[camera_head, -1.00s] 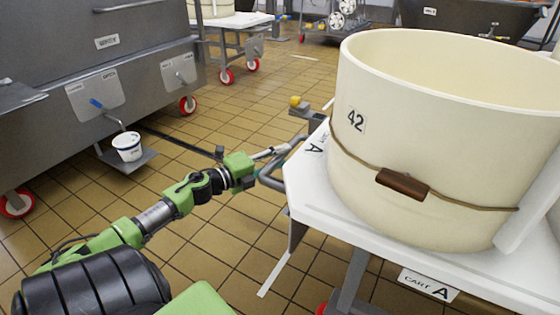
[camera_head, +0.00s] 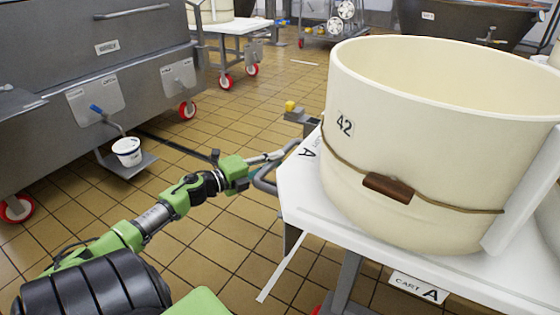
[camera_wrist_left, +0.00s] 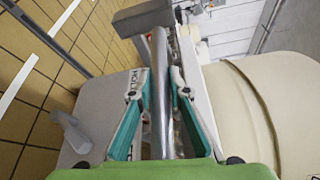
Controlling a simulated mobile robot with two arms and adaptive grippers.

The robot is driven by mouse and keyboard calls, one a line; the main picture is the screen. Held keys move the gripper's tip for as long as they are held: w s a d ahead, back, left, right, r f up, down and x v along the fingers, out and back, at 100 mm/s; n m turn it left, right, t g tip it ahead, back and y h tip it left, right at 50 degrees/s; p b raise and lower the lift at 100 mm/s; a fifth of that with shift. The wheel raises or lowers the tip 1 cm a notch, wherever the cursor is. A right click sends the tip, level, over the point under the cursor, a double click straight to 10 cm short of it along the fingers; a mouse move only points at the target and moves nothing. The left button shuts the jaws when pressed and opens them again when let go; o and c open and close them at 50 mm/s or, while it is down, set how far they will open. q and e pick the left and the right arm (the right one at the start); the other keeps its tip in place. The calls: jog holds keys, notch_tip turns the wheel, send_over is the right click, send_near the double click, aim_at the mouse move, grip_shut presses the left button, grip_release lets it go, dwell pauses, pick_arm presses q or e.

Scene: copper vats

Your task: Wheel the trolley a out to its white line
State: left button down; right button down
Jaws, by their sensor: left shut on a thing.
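Trolley a (camera_head: 310,205) is a white-topped cart labelled CART A, at the right of the head view. It carries a large cream tub (camera_head: 440,130) marked 42. Its grey handle (camera_head: 263,184) sticks out at the left end. My left gripper (camera_head: 272,160) is shut on this handle. The left wrist view shows the gripper (camera_wrist_left: 160,78) with a teal-padded finger on each side of the metal bar (camera_wrist_left: 160,115). A white line (camera_head: 280,268) lies on the floor close to the trolley's near left corner. My right gripper is not in view.
A grey steel vat (camera_head: 120,60) on red-wheeled legs stands left, with a white bucket (camera_head: 127,152) on a low shelf. Another white-topped trolley (camera_head: 235,27) and a wheeled rack (camera_head: 338,30) stand farther back. Tiled floor (camera_head: 225,110) between them is open.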

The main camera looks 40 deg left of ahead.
pick_arm(q)
jog(key=shift+s+a, duration=0.1)
jog(key=shift+a, duration=0.6)
jog(key=c, duration=1.9)
grip_release()
jog(key=shift+s+a, duration=0.1)
jog(key=shift+s, duration=0.05)
jog(key=shift+s+d, duration=0.15)
jog(key=shift+d, duration=0.3)
jog(key=shift+n+y, duration=0.3)
jog(key=s+a, duration=0.1)
jog(key=s, duration=0.3)
jog(key=s+a, duration=0.1)
jog(key=s, duration=0.3)
jog(key=s+a+r, duration=0.1)
jog(key=s, duration=0.2)
jog(key=shift+s, duration=0.4)
jog(key=shift+f, duration=0.1)
